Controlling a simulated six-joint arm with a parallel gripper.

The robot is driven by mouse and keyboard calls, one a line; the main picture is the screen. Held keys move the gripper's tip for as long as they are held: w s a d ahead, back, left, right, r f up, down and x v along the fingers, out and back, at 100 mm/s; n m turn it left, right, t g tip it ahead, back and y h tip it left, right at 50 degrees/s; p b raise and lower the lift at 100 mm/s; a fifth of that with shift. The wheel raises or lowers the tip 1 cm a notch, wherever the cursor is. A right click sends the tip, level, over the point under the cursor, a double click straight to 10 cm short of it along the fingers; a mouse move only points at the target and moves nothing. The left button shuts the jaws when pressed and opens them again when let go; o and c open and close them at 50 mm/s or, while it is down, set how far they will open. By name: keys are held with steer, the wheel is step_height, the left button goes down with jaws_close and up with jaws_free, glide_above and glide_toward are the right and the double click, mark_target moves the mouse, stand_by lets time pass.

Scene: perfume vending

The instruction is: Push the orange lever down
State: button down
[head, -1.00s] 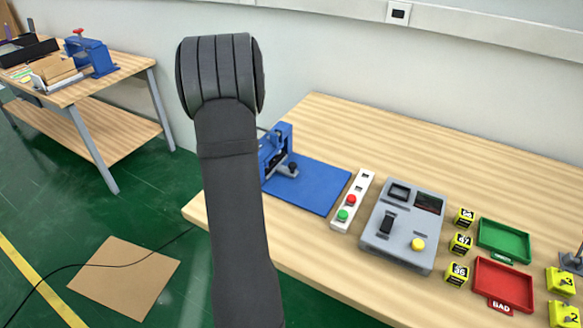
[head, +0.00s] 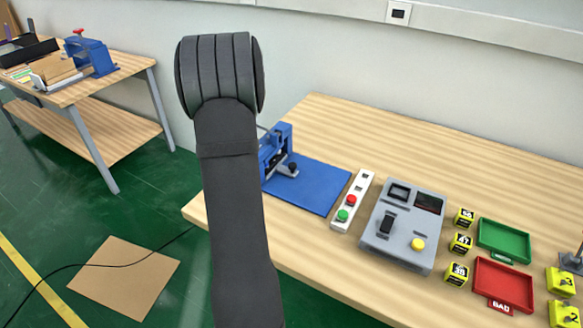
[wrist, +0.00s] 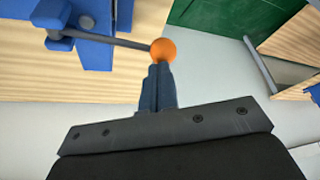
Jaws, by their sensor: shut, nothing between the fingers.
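The lever shows in the wrist view as a grey rod (wrist: 110,40) with an orange ball knob (wrist: 163,51) at its end. The rod runs left from the knob to a blue press (wrist: 85,18). My gripper (wrist: 160,68) is shut and empty. Its fingertips are right at the knob, overlapping it in the picture; I cannot tell if they touch. In the head view, the blue press (head: 278,152) is partly hidden behind my arm, and the orange knob and my gripper are hidden.
A blue mat (head: 312,187) lies beside the press. A white button strip (head: 352,203), a grey control box (head: 405,226), yellow number blocks (head: 461,243), a green tray (head: 527,238) and a red tray (head: 503,307) stand to the right. The back of the wooden table (head: 390,130) is clear.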

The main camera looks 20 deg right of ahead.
step_height(320, 180, up, 9)
stand_by(0.9)
steer(key=shift+f, duration=2.95)
